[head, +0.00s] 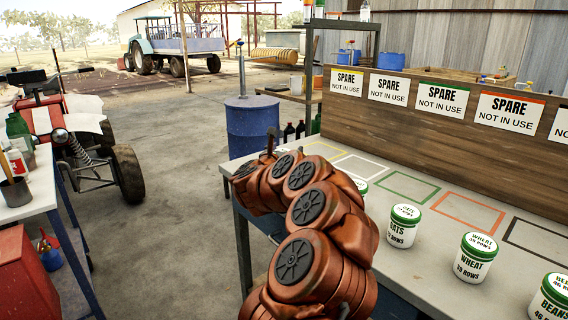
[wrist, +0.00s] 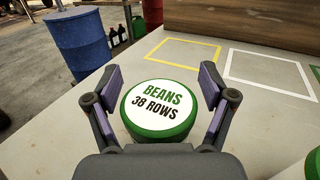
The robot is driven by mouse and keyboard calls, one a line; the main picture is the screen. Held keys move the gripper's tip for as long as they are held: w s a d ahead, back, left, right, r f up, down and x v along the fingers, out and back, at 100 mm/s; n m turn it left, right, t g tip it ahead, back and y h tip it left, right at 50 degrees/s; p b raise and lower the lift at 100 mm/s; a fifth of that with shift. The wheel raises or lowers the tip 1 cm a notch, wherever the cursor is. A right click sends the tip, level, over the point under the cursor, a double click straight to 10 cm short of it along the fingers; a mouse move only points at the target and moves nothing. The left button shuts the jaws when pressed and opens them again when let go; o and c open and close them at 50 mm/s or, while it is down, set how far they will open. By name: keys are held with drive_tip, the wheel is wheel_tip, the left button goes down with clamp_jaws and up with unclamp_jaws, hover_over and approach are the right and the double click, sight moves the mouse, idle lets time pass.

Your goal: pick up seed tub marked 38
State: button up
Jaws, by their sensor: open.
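The seed tub marked "BEANS 38 ROWS" (wrist: 160,109) is in the middle of the wrist view, with a white label on its green-rimmed lid. It appears upright on the light grey bench. My gripper (wrist: 158,74) is open, with one finger to the left of the tub and one to the right. Small gaps seem to show between the fingers and the lid. Whether the fingers reach down past the rim is hard to tell. In the head view my copper-coloured arm hides this tub and the gripper's fingers.
Other green-lidded tubs stand to the right on the bench (head: 428,272): oats (head: 402,228), wheat (head: 474,258) and beans marked 46 (head: 551,299). Another lid (head: 360,186) shows behind my arm. Coloured outlines and a wooden backboard (head: 440,137) with "SPARE" signs lie behind. A blue barrel (head: 251,127) stands beyond the bench.

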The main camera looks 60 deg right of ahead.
drive_tip(key=c, duration=1.2)
drive_tip(key=shift+c, duration=0.3)
